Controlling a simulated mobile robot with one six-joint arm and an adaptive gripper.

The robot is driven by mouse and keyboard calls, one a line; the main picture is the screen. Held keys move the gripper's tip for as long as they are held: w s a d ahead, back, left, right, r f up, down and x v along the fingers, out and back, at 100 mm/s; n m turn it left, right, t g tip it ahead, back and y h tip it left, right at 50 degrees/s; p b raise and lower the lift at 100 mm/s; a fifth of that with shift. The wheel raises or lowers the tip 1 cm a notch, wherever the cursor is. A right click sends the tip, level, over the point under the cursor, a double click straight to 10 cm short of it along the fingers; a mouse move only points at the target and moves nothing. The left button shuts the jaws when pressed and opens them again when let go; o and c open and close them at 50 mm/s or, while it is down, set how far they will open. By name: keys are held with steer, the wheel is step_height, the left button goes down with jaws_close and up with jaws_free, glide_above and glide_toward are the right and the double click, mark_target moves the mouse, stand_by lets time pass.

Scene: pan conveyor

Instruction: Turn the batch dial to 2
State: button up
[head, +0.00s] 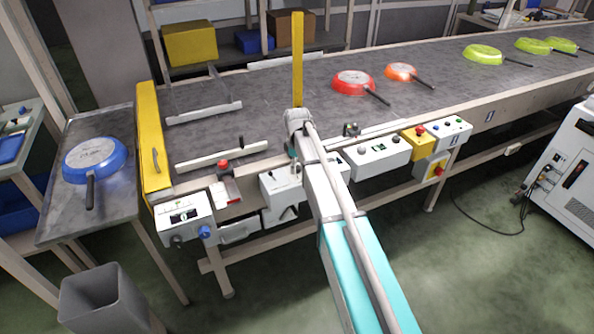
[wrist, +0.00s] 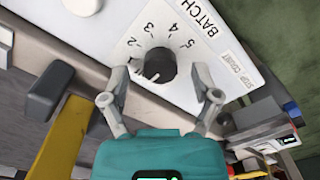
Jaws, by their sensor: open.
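The batch dial (wrist: 158,65) is a round black knob on a white panel (wrist: 120,45) marked BATCH in the wrist view. The numbers 2 to 5 show around its far side. A pale pointer mark on the knob faces the near left, past the 2 and away from 3, 4 and 5; its exact setting is hard to read. My gripper (wrist: 161,100) is open. Its two fingertips are on either side of the knob's near edge, with gaps, and nothing is held. In the head view my arm hides the dial, and the fingers cannot be made out.
The conveyor (head: 260,100) carries red (head: 352,83), orange (head: 400,72) and several green pans. A blue pan (head: 95,158) lies on the left side table. Control boxes (head: 378,155) line the conveyor's front edge. A yellow post (head: 297,60) shows behind my wrist.

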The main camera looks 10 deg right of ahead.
steer(key=shift+f, duration=0.3)
jaws_close()
stand_by(0.4)
